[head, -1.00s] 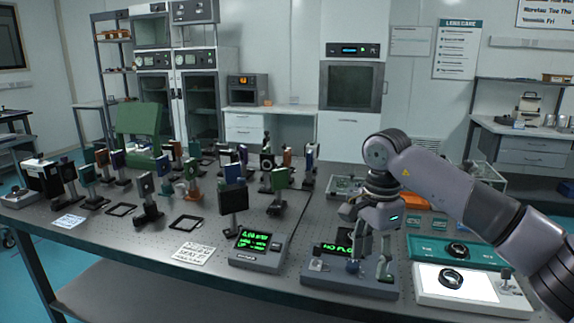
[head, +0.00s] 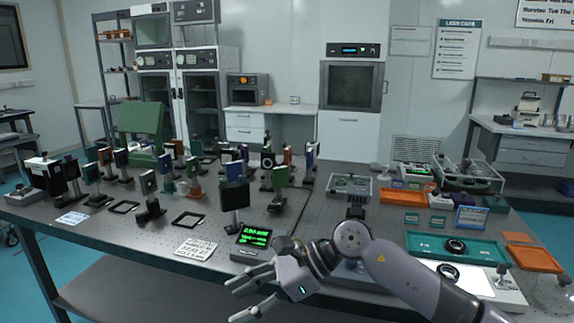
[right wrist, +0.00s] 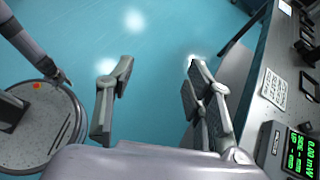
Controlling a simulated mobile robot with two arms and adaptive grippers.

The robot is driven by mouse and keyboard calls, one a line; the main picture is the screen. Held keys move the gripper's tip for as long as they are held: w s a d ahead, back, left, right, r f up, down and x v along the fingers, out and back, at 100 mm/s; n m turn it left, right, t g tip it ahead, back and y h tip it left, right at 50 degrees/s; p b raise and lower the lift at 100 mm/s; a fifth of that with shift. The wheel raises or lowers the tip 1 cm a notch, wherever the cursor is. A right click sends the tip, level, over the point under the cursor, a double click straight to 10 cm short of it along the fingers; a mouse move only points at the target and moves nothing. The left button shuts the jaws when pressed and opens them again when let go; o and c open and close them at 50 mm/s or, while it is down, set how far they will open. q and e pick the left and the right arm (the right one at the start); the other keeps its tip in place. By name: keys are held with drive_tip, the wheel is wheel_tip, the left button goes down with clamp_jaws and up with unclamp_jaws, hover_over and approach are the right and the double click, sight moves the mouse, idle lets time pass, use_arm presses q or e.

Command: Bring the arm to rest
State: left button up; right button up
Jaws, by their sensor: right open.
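My right gripper (head: 240,299) is in the head view at the front edge of the optical table (head: 130,237). Its fingers point left and are spread apart with nothing between them. In the right wrist view the two fingers of my right gripper (right wrist: 160,95) frame bare blue floor (right wrist: 150,50). The table edge (right wrist: 240,80) lies to the right of the fingers there. The arm bends down across the front of the table and hides part of the grey device behind it.
A meter with a green display (head: 254,238) stands just behind the gripper; it also shows in the right wrist view (right wrist: 296,152). A teal tray (head: 425,244) and a white lit panel (head: 478,284) lie to the right. Several mounted optics stand at left. Floor before the table is clear.

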drive_tip(key=s+a+r+m+t+y, duration=0.2)
drive_tip(key=a+r+m+t+y, duration=0.2)
drive_tip(key=r+m+y, duration=0.5)
drive_tip(key=w+d+m+t+h, duration=0.55)
drive_tip(key=d+m+t, duration=0.45)
drive_tip(key=m+t, duration=0.75)
drive_tip(key=s+d+f+m+g+h, duration=0.1)
drive_tip(key=d+f+m+g+h, duration=0.1)
drive_tip(key=d+f+m+h, duration=0.65)
drive_tip(key=s+d+f+m+g+h, duration=0.2)
drive_tip(key=d+f+m+h, duration=0.4)
drive_tip(key=f+m, duration=0.45)
drive_tip(key=s+d+f+m+g, duration=0.35)
drive_tip(key=s+f, duration=0.25)
drive_tip(key=s, duration=0.3)
drive_tip(key=s+d+f+m+g, duration=0.2)
drive_tip(key=s+f+g, duration=0.3)
drive_tip(key=s, duration=0.3)
drive_tip(key=s+d+f+m+g, duration=0.2)
drive_tip(key=s+f+m+g, duration=0.15)
drive_tip(key=s+f, duration=0.4)
wheel_tip(320, 180, down, 23)
drive_tip(key=s+g+p, duration=0.2)
drive_tip(key=s, duration=0.1)
drive_tip(key=s+d+f+p, duration=0.1)
drive_tip(key=s+d+f, duration=0.2)
drive_tip(key=s+f, duration=1.1)
drive_tip(key=shift+s+f+n+g+h, duration=0.35)
drive_tip(key=shift+s+g+h, duration=0.1)
drive_tip(key=shift+s, duration=0.8)
